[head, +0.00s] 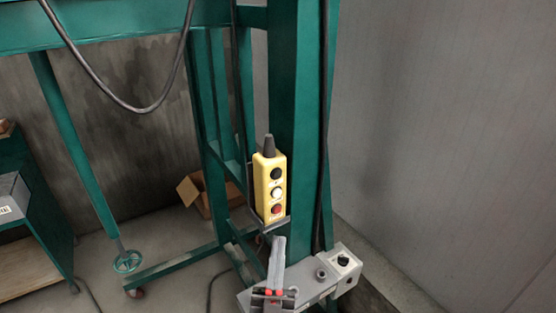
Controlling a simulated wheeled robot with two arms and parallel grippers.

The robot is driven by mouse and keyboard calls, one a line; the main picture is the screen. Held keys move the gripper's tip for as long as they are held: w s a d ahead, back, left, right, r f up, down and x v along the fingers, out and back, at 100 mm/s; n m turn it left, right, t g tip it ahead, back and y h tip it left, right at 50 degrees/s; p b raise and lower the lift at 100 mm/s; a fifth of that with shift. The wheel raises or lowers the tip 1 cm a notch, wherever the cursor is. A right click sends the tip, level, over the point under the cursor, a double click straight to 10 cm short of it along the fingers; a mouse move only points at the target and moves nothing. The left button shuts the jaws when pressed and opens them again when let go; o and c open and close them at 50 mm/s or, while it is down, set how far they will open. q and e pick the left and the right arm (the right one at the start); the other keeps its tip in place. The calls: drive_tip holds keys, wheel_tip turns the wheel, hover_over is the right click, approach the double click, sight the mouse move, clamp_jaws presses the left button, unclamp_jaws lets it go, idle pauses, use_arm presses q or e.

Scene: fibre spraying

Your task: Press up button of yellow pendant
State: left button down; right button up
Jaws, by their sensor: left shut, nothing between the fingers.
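The yellow pendant (259,188) hangs upright against the green post, with a dark cable gland on top. Its face has a black button (276,173) at the top, a white button (277,193) in the middle and a red button (277,209) at the bottom. The button markings are too small to read. My left gripper (279,241) is shut and empty, pointing up just below the pendant's lower end. Whether its tips touch the pendant's holder cannot be told. My right gripper is out of view.
The green frame (294,80) stands behind the pendant. A grey box with a black knob (343,261) is at lower right. A black cable (135,108) loops at upper left. A cardboard box (190,191) lies behind. A grey wall (440,120) fills the right.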

sight(277, 174)
use_arm(q)
drive_tip(key=w+d+r+g+y, duration=0.2)
drive_tip(key=w+d+r+g, duration=0.1)
drive_tip(key=w+d+g, duration=0.3)
drive_tip(key=shift+w+r+y, duration=0.25)
drive_tip(key=shift+r+y, duration=0.05)
drive_tip(key=shift+y, duration=0.1)
drive_tip(key=w+a+b, duration=0.2)
drive_tip(key=w+a, duration=0.3)
drive_tip(key=w, duration=0.2)
drive_tip(key=shift+a, duration=0.15)
idle(1.9)
